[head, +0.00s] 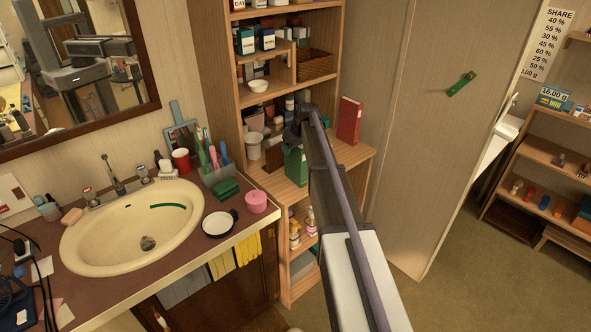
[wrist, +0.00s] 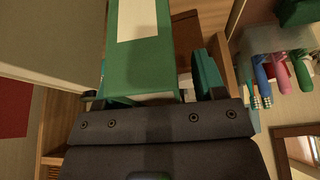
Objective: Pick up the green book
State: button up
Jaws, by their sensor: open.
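The green book (head: 295,167) stands on the wooden cabinet's counter in the head view, partly hidden behind my arm. In the wrist view the green book (wrist: 145,72), with a cream patch on it, fills the space ahead of the palm. My gripper (wrist: 157,78) is open, with one finger on each side of the book. A gap shows between the book and the right finger; contact on the left side is unclear. In the head view my gripper (head: 302,122) is small and dark, and its fingers are hard to make out.
A red book (head: 348,121) stands to the right on the same counter. A white cup (head: 252,146) is to the left, below shelves of boxes. A toothbrush holder (head: 217,175), green sponges (head: 226,189) and a pink tin (head: 256,202) sit beside the sink (head: 118,252).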

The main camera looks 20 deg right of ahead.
jog(key=shift+f, duration=0.1)
dwell(0.4)
jog(key=shift+c, duration=0.2)
grip_shut()
dwell(0.3)
